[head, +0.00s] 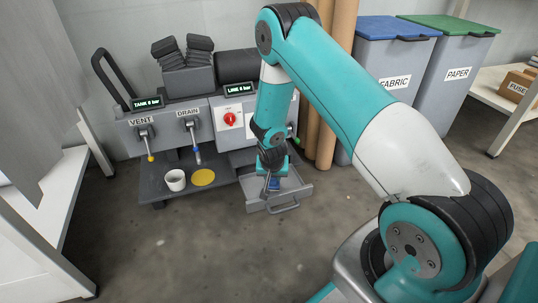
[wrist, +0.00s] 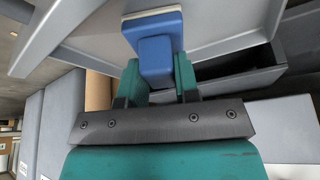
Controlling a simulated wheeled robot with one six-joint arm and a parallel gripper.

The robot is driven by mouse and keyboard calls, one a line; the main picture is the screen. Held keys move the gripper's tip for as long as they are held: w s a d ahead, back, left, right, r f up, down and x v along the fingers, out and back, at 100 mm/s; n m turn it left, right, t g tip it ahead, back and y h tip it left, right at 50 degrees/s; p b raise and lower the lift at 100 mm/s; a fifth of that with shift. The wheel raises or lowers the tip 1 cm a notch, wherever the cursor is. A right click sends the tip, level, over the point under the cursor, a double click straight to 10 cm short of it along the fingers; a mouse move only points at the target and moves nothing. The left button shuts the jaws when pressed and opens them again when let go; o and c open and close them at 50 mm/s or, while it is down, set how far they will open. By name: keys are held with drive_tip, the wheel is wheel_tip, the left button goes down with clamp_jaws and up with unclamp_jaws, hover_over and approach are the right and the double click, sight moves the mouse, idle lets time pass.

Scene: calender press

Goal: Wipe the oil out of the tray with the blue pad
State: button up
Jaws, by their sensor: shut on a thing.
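My gripper (head: 272,180) points down over the open grey tray (head: 298,192), which sticks out from the lower front of the press. In the wrist view my gripper (wrist: 158,76) is shut on the blue pad (wrist: 154,42), with one teal finger on each side of its blue block. A pale layer shows along the pad's far edge, close to the grey tray surface (wrist: 222,22); whether it touches cannot be told. In the head view a little of the pad (head: 274,184) shows below my gripper. No oil can be made out; arm and pad hide part of the tray.
A white mug (head: 175,180) and a yellow disc (head: 203,177) are on the dark shelf (head: 152,185) left of the tray. VENT and DRAIN levers (head: 193,125) and a red knob (head: 230,119) are above. Fabric (head: 393,75) and paper (head: 455,70) bins stand right. Floor in front is clear.

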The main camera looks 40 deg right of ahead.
wheel_tip(320, 180, up, 3)
drive_tip(key=shift+a+f+p, duration=0.1)
drive_tip(key=shift+f+p, duration=0.05)
drive_tip(key=shift+p, duration=0.7)
wheel_tip(320, 180, up, 5)
drive_tip(key=p, duration=0.5)
